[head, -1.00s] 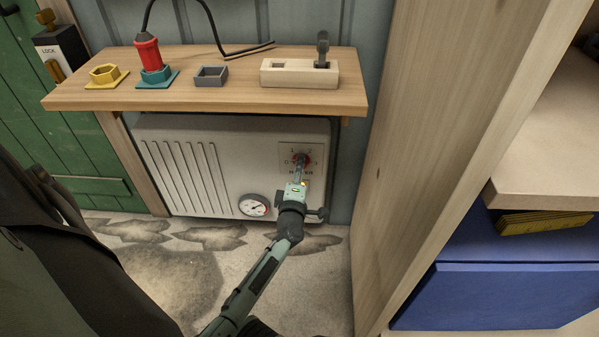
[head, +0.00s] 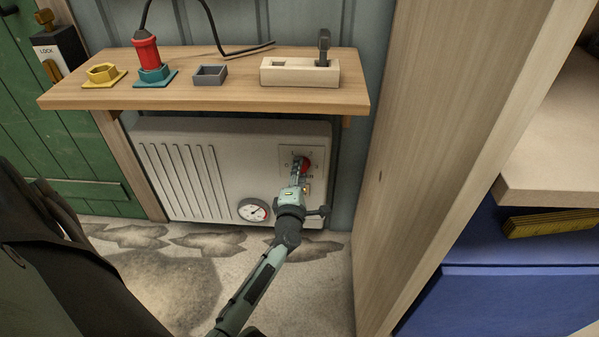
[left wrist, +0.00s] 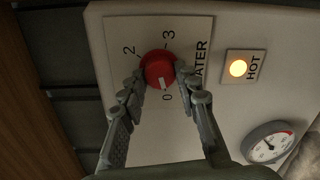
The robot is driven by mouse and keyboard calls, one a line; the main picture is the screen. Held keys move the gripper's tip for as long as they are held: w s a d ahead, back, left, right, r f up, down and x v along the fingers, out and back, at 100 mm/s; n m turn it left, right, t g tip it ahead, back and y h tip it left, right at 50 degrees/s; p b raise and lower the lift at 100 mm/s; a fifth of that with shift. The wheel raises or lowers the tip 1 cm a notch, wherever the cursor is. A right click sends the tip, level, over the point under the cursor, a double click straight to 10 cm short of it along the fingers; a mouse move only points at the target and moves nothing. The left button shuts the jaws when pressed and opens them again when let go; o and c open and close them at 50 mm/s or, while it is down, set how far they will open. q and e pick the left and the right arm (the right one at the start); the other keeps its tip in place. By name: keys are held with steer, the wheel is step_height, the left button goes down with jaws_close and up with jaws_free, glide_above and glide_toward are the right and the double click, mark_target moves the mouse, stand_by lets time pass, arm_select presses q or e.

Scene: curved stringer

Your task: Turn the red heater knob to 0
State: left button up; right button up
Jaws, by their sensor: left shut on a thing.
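The red heater knob (head: 306,163) is on the white heater's control plate, below the wooden shelf. In the left wrist view the knob (left wrist: 156,67) shows round, with a white pointer mark aimed at or very near the printed 0. The 2 and 3 are readable; the 1 cannot be seen. My left gripper (left wrist: 160,76) has one finger on each side of the knob and is shut on it. In the head view the gripper (head: 299,165) covers part of the knob and dial. My right gripper is not in view.
A lit HOT lamp (left wrist: 238,68) and a round gauge (head: 253,210) are on the heater front (head: 215,140). The wooden shelf (head: 230,98) juts out above, holding several fixtures. A wooden panel (head: 430,120) stands right of the heater.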

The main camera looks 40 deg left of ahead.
arm_select(q)
steer(key=o, duration=1.2)
steer(key=shift+c, duration=0.2)
steer(key=v, duration=0.7)
steer(key=shift+s, duration=0.25)
steer(key=shift+d+r, duration=0.15)
